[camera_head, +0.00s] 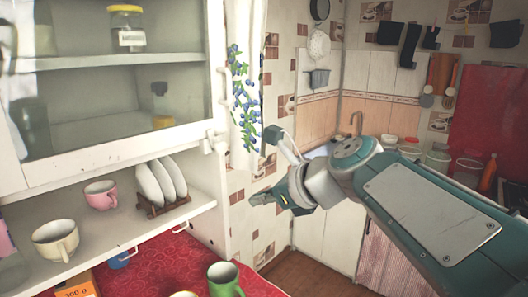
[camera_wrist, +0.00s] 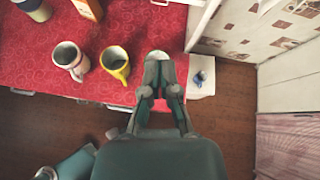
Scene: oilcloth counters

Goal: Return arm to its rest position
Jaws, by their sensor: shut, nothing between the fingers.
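My gripper (camera_head: 264,199) is in the middle of the head view, at the end of my teal and grey arm, which reaches in from the right. It points left, beside the tiled wall and the end of the white cupboard. In the wrist view my gripper (camera_wrist: 158,65) shows its fingers together with nothing between them. Below it lies the edge of the red oilcloth counter (camera_wrist: 120,22). It touches nothing that I can make out.
A yellow mug (camera_wrist: 116,64) and a pale mug (camera_wrist: 68,55) stand on the counter left of the gripper. The cupboard shelf holds a pink cup (camera_head: 100,195), a cream cup (camera_head: 55,239) and racked plates (camera_head: 160,184). Brown floor (camera_head: 312,268) lies open below the arm.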

